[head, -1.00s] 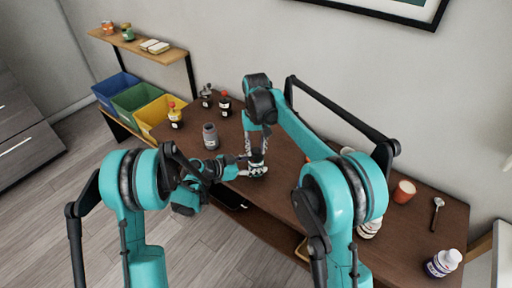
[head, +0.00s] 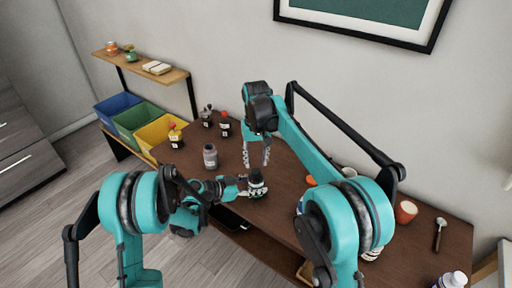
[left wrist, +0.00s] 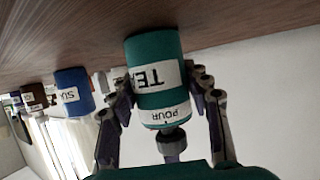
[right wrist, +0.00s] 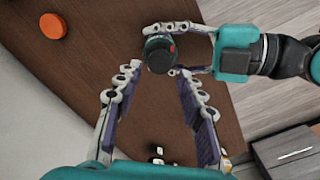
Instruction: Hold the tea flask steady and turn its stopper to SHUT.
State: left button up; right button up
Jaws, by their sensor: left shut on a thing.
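The tea flask (head: 257,184) stands upright on the brown table. The left wrist view shows its green body (left wrist: 155,62) upside down, with a TEA label and a POUR label. A dark grey knob (left wrist: 172,142) shows at its stopper end. My left gripper (head: 243,186) is shut around the flask, with a finger on each side. My right gripper (head: 256,163) is open and empty above the flask. The right wrist view shows the dark flask top (right wrist: 158,54) with a small red mark, just beyond the open fingertips and apart from them. I cannot read the stopper's setting.
A grey jar (head: 210,157) and red-topped bottles (head: 225,126) stand behind and left of the flask. An orange-red cup (head: 405,211) and a spoon (head: 439,235) are at the right. An orange lid (right wrist: 53,26) and a blue container (left wrist: 73,91) are near. Bins stand left of the table.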

aim_at(256, 170)
notch_tip(256, 170, up, 8)
jog(key=shift+f, duration=0.2)
pick_arm(q)
jog(key=o, duration=1.3)
